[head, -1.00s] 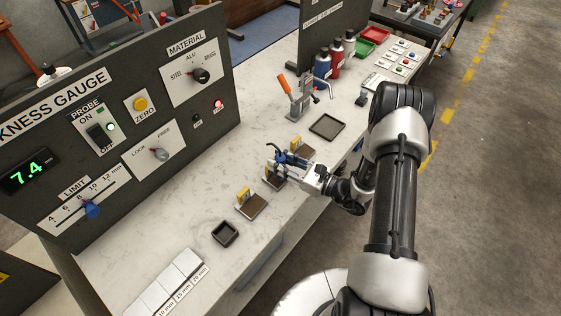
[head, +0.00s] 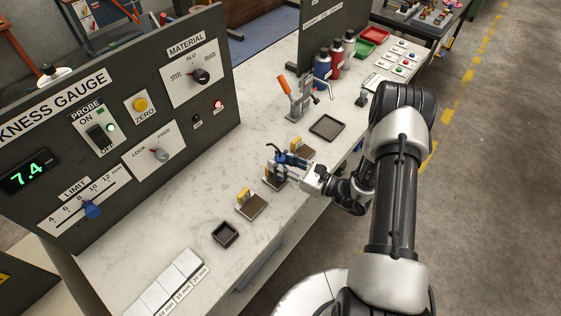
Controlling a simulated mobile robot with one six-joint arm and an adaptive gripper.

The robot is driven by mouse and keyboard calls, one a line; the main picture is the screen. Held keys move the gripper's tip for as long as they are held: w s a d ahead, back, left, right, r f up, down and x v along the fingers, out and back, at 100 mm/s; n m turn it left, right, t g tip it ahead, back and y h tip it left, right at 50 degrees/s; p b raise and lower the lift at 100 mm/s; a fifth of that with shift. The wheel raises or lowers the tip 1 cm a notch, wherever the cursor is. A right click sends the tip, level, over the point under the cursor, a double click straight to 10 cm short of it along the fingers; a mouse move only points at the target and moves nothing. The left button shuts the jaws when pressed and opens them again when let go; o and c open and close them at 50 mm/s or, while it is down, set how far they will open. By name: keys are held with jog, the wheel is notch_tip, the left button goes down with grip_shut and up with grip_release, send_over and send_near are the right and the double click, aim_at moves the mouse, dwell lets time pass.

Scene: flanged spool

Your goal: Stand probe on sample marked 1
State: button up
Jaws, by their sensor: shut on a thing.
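My gripper (head: 287,167) is shut on the blue and dark probe (head: 281,156). It holds the probe at the middle one of three brown sample blocks with yellow tags. The near sample (head: 253,207) lies to the lower left, the middle sample (head: 271,184) is partly hidden by the gripper, and the far sample (head: 302,149) is behind the gripper. The numbers on the tags are too small to read. I cannot tell whether the probe tip touches the middle sample.
The thickness gauge panel (head: 140,140) stands along the left and its display reads 7.4. A small dark tray (head: 225,233) lies nearer, a larger dark tray (head: 327,115) farther back. An orange-handled clamp (head: 298,103) stands beyond the samples. Bare white bench lies before the panel.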

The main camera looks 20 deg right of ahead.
jog(key=shift+r+p, duration=2.15)
jog(key=shift+r, duration=1.3)
